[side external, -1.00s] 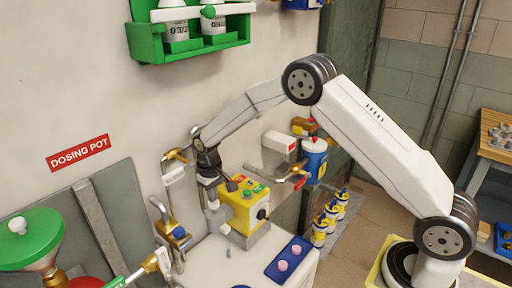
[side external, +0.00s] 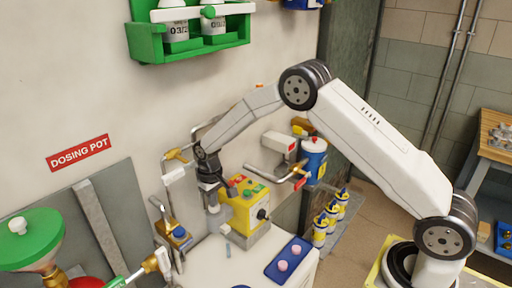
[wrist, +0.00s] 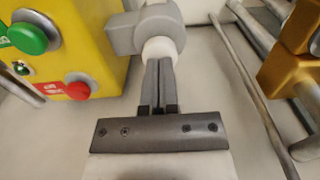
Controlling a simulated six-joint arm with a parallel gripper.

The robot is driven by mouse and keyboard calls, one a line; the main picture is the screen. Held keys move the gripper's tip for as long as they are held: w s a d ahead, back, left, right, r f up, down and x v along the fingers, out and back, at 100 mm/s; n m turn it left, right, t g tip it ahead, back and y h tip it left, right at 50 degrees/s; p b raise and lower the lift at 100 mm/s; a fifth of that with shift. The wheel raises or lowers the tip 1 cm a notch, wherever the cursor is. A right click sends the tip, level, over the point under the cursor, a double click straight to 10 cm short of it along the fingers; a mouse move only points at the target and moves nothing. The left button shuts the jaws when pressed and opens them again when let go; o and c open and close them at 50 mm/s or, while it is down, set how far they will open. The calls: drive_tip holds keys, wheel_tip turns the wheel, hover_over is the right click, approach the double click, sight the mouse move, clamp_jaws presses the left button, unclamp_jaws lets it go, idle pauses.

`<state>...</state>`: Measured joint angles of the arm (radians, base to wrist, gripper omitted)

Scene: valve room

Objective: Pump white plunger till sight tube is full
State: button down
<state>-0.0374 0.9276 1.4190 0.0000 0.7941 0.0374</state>
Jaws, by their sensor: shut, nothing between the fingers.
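My gripper (wrist: 160,70) is shut and empty. In the wrist view its fingertips are at the white plunger (wrist: 160,48), a round white end set in a grey housing (wrist: 145,30). They look in line with it and very close; I cannot tell for sure whether they touch. In the side view my gripper (side external: 212,208) points down just left of the yellow control box (side external: 243,205) and hides the plunger. I cannot make out the sight tube or its level with certainty in either view.
The yellow box carries a green button (wrist: 30,38) and a red button (wrist: 78,88), left of my fingers. Brass fittings (wrist: 290,65) and a thin pipe (wrist: 262,95) stand to the right. A blue plate with pink knobs (side external: 288,260) lies on the white bench.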

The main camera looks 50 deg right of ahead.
drive_tip(key=shift+r, duration=1.85)
drive_tip(key=shift+f, duration=1.75)
drive_tip(key=shift+r, duration=1.75)
drive_tip(key=shift+f, duration=1.8)
drive_tip(key=shift+r, duration=1.8)
